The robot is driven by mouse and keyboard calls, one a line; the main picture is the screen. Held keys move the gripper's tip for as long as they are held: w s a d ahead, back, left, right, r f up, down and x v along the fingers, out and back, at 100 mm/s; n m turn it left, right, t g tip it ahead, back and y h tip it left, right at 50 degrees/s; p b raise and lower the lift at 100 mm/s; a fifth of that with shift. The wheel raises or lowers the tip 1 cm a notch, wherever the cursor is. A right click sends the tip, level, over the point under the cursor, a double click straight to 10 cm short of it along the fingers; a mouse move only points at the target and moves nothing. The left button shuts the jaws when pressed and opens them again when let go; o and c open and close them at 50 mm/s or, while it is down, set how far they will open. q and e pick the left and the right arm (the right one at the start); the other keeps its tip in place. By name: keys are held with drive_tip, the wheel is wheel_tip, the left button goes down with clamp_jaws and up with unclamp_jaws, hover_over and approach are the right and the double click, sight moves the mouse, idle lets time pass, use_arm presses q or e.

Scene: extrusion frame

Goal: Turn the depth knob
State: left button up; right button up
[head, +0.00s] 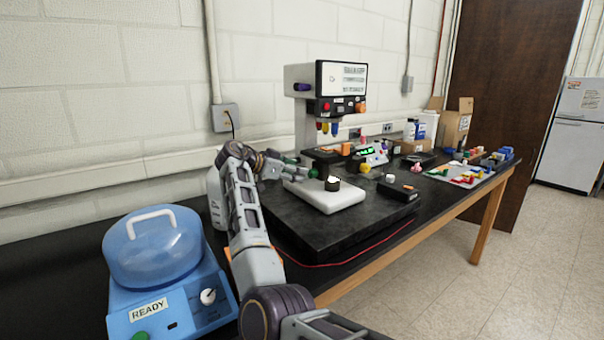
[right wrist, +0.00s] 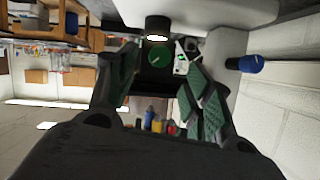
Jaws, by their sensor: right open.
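My right gripper (head: 302,170) is open in front of the bench machine (head: 342,80), above the left part of its dark base. In the right wrist view, which is upside down, its green-padded fingers (right wrist: 162,76) are spread apart. A round green knob (right wrist: 158,56) with a pale pointer line shows between and beyond them; I cannot tell whether they touch it. A blue knob (right wrist: 245,64) stands apart toward the wall side. A purple knob (head: 302,87) is on the side of the machine's head. No label is readable showing which is the depth knob. My left gripper is not in view.
A white slab (head: 345,200) bearing a dark ring-shaped piece (head: 332,184) lies near the gripper. Colored tips (head: 323,127) hang below the machine's head. A blue domed device (head: 155,250) stands front left. A red cable (head: 345,260) runs along the bench.

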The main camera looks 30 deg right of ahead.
drive_tip(key=v, duration=0.5)
drive_tip(key=shift+a, duration=0.15)
idle(3.2)
